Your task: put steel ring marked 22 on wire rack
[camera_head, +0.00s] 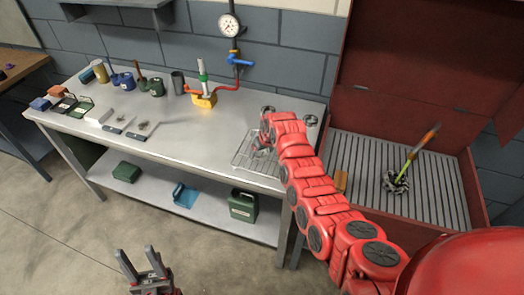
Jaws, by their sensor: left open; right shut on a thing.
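The wire rack (246,152) lies on the right end of the metal workbench, partly covered by my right arm. My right gripper (262,143) is low over the rack and shut on a small grey thing, which I take to be the steel ring. Fingers and arm mostly hide it, and no marking can be read. I cannot tell whether it touches the rack. My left gripper (141,266) is open and empty, above the floor in front of the bench.
The workbench (190,138) has a clear middle. A yellow-based stand (204,99) with a red pipe and a gauge (230,25) is at the back. Bottles and small boxes crowd the left end. A red chest (440,195) with a slatted floor stands at right.

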